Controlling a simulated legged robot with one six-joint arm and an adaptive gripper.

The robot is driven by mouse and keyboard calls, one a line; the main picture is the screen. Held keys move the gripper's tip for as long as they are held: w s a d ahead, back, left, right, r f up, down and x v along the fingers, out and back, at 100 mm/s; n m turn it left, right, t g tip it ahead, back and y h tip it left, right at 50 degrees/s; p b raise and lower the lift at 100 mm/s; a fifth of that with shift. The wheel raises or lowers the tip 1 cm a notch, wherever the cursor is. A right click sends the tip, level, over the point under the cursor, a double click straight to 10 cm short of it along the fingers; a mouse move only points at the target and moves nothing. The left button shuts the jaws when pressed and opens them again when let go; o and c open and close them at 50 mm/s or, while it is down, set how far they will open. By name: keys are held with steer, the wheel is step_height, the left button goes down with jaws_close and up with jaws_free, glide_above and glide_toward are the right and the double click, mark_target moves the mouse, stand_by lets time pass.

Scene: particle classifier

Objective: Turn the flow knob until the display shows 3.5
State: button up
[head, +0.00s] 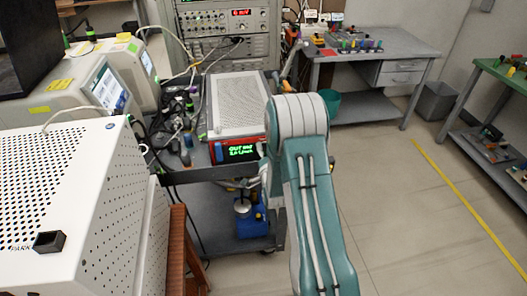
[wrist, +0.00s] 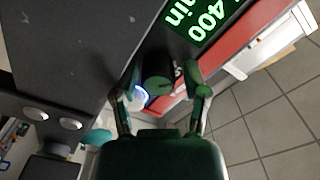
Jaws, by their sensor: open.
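The classifier (head: 240,103) is a box with a perforated grey top and a red front panel. Its green-lit display (head: 240,150) is partly readable in the head view; the digits are too small to read surely. In the wrist view the display (wrist: 202,18) shows tilted, cut-off text with "400" and "in". A dark round knob (wrist: 158,86) sits below the display on the panel. My gripper (wrist: 163,82) is open, with one finger on each side of this knob; I cannot tell whether they touch it. In the head view my arm hides the knob and most of the gripper.
The classifier stands on a dark cart (head: 205,172) with cables and small tools to its left. A white perforated cabinet (head: 60,200) is close at the left. A blue container (head: 250,222) sits on the lower shelf. Open floor (head: 410,220) lies to the right.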

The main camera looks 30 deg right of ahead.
steer(key=shift+s+f, duration=0.2)
steer(key=shift+f, duration=0.1)
